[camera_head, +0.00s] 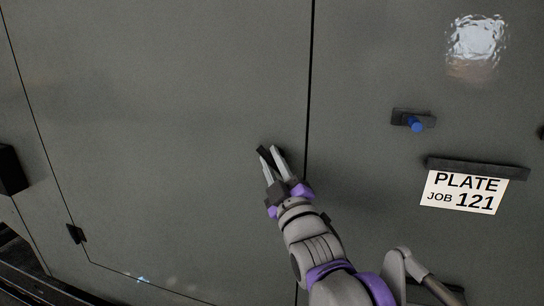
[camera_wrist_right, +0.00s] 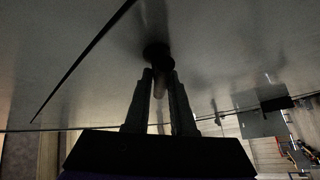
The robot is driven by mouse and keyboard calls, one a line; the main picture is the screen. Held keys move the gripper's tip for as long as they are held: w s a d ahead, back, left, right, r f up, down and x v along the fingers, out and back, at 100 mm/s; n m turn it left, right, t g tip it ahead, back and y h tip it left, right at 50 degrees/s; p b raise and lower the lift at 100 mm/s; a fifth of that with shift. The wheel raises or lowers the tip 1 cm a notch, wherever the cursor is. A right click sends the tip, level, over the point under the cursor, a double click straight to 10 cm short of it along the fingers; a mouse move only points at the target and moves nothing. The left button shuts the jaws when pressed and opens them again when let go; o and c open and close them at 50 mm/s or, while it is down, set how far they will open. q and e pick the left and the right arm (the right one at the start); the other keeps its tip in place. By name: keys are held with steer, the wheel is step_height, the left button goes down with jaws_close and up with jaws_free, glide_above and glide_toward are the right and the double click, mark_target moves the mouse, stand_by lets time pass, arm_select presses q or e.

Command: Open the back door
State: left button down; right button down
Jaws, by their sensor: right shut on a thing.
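The back door (camera_head: 170,120) is a large grey panel bounded by thin dark seams, and it looks flush with the grey wall around it. A small dark handle (camera_head: 263,153) sits on the door near its right seam. My right gripper (camera_head: 269,159) is shut on this handle. In the right wrist view the gripper (camera_wrist_right: 160,85) has one finger on each side of the handle's stem, under its dark round base (camera_wrist_right: 157,54). The fingers hide part of the handle in the head view. My left gripper is not in view.
Right of the seam, a dark latch with a blue knob (camera_head: 416,125) is fixed on the wall. Below it a card (camera_head: 464,192) reading "PLATE JOB 121" hangs from a dark strip (camera_head: 478,168). A small black hinge-like block (camera_head: 76,233) sits at the door's lower left.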

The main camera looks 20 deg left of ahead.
steer(key=c, duration=0.8)
jaws_free()
steer(key=v, duration=1)
steer(key=shift+s+f+b, duration=0.2)
steer(key=shift+s+b, duration=0.15)
steer(key=shift+s, duration=0.05)
steer(key=shift+d, duration=0.1)
